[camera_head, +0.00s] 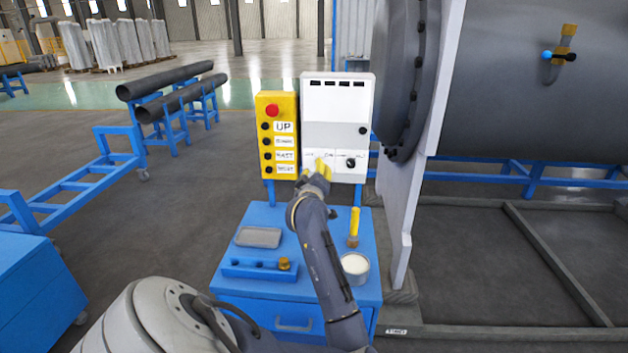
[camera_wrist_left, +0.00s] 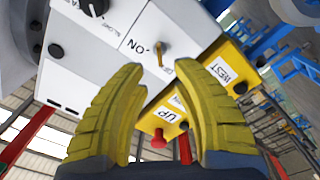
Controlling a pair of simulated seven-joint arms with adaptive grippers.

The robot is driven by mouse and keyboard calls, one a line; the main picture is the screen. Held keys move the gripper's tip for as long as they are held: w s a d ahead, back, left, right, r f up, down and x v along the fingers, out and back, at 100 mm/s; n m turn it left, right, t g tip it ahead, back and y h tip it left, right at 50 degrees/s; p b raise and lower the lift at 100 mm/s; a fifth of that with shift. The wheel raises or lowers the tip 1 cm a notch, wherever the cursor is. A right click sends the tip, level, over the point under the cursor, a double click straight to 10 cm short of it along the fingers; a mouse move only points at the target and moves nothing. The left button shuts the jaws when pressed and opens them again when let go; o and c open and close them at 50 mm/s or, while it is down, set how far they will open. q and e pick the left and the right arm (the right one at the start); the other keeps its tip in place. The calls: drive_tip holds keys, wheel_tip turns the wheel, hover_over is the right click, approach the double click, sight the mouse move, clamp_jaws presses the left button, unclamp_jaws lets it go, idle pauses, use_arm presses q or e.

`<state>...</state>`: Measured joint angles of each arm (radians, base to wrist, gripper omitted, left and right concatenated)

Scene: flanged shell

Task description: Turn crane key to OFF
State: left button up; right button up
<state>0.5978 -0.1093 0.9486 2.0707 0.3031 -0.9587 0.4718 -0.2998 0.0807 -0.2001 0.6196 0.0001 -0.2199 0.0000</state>
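The crane key (camera_wrist_left: 160,54) is a small brass piece on the white control box (camera_head: 336,108), which also shows in the left wrist view (camera_wrist_left: 110,55). An "ON" label is on one side of the key, and a partly hidden label is on the other. I cannot tell its exact setting. My left gripper (camera_head: 322,166) is in front of the box's lower part and hides the key in the head view. In the left wrist view its yellow fingers (camera_wrist_left: 160,75) are spread, with nothing between them; the key shows beyond the gap, apart from the tips. My right gripper is not in view.
A yellow button panel (camera_head: 277,150) with a red button stands left of the box. A black knob (camera_head: 350,162) is on the box. Below, a blue cabinet (camera_head: 230,215) bears a tray, a brush and a white-filled tin. The large flanged shell (camera_head: 520,100) stands close on the right.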

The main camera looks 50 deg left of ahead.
use_arm(q)
drive_tip(key=v, duration=0.6)
idle(0.3)
drive_tip(key=shift+d, duration=0.1)
